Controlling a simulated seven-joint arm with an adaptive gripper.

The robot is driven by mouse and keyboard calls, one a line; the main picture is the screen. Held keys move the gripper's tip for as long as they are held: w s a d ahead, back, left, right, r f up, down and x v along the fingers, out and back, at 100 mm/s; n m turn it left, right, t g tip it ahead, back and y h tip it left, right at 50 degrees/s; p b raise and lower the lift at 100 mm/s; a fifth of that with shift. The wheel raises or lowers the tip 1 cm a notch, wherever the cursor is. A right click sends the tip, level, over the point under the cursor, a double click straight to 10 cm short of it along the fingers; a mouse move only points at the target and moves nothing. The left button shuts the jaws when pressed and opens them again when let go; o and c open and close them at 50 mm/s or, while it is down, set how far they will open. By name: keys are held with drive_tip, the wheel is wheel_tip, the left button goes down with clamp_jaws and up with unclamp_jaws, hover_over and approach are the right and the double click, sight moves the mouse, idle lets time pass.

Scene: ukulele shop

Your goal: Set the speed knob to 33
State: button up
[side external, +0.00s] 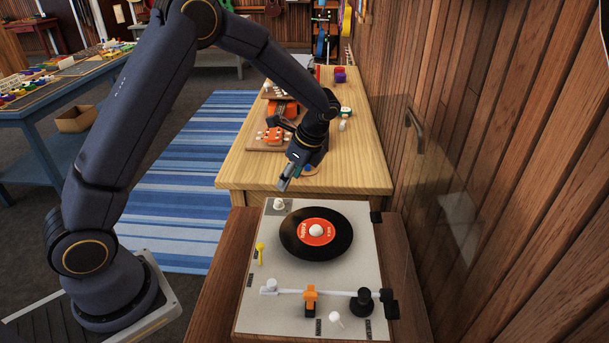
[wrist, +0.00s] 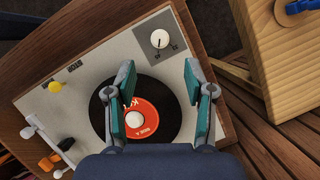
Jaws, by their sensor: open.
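The speed knob (wrist: 159,39) is a small white round knob with a dark pointer line, on a grey patch at a corner of the record player. In the side external view the knob (side external: 279,204) is at the far left corner of the deck (side external: 270,328). A black record (side external: 343,249) with a red label lies on the platter. My gripper (wrist: 160,75) is open and empty, its teal-padded fingers apart, above the deck. In the side external view my gripper (side external: 283,185) is above and close to the knob, apart from it.
A yellow peg (side external: 260,252) stands on the deck's left side. A white tonearm (side external: 330,293) with an orange part (side external: 310,298) and black base (side external: 362,302) lies across the front. A wooden table (side external: 365,150) with toys stands behind; a wooden wall is at right.

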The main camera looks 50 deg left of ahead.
sight(279, 200)
drive_tip(key=x, duration=0.9)
drive_tip(key=shift+a+f, duration=0.1)
clamp_jaws()
